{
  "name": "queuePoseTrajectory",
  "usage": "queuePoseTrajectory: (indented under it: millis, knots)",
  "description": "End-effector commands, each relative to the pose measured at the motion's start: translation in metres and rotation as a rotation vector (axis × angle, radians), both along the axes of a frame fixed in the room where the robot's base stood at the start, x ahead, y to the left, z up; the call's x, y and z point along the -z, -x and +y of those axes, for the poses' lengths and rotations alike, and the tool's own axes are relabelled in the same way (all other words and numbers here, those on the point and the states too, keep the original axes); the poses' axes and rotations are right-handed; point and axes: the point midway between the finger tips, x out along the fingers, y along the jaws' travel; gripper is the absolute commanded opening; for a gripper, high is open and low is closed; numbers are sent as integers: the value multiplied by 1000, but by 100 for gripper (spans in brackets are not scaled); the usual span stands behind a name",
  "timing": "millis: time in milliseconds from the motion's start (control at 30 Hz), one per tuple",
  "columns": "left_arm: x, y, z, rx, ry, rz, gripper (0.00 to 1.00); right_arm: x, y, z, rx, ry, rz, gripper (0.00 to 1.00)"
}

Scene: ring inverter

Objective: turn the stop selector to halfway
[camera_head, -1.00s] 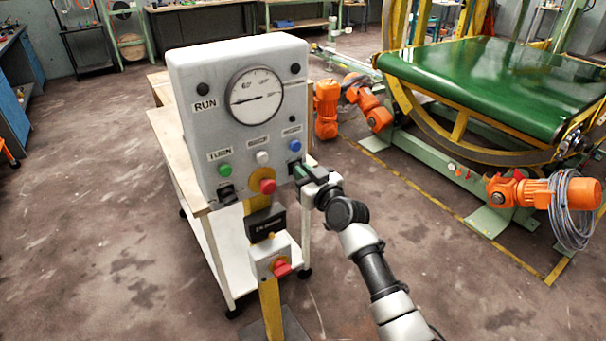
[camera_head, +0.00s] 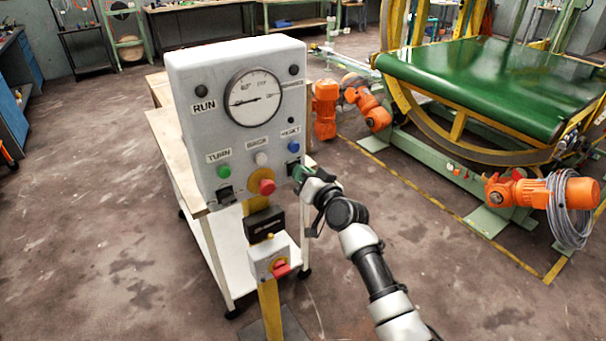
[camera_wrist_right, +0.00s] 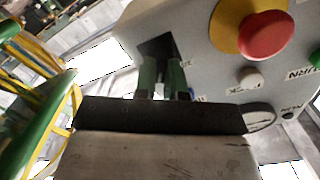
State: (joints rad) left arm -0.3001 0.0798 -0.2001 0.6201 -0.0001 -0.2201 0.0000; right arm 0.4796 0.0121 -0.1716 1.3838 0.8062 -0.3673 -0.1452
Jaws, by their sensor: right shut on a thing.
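A white control box (camera_head: 200,130) carries a selector (camera_head: 293,167) on a black square plate at its lower right; the right wrist view shows this black plate (camera_wrist_right: 157,46) too. My right gripper (camera_head: 298,173) is at that selector, shut on its knob. In the right wrist view its green fingers (camera_wrist_right: 162,72) reach the plate and hide most of the knob, so its angle is not clear. Another black selector (camera_head: 225,194) sits at the lower left of the box. I cannot read a stop label on either. My left gripper is not in view.
A red button (camera_head: 266,187) on yellow sits left of my gripper, with green (camera_head: 224,171), white (camera_head: 262,158) and blue (camera_head: 293,146) buttons above. A gauge (camera_head: 254,100) is higher up. A lower box with a red knob (camera_head: 281,270) stands below.

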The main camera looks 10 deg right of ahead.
Motion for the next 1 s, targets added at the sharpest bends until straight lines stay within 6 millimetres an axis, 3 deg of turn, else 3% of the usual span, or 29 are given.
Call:
queuePoseTrajectory:
  millis: [367,400,533,833,1000]
  knots:
    - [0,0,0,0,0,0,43,2,0,0,-2,-7,7,0]
    - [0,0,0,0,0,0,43,2,0,0,-2,-7,7,15]
    - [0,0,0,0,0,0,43,1,0,0,-2,-6,6,35]
    - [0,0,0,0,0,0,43,1,1,0,-1,-5,3,36]
    - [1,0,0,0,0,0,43,2,15,-7,-1,-5,3,36]
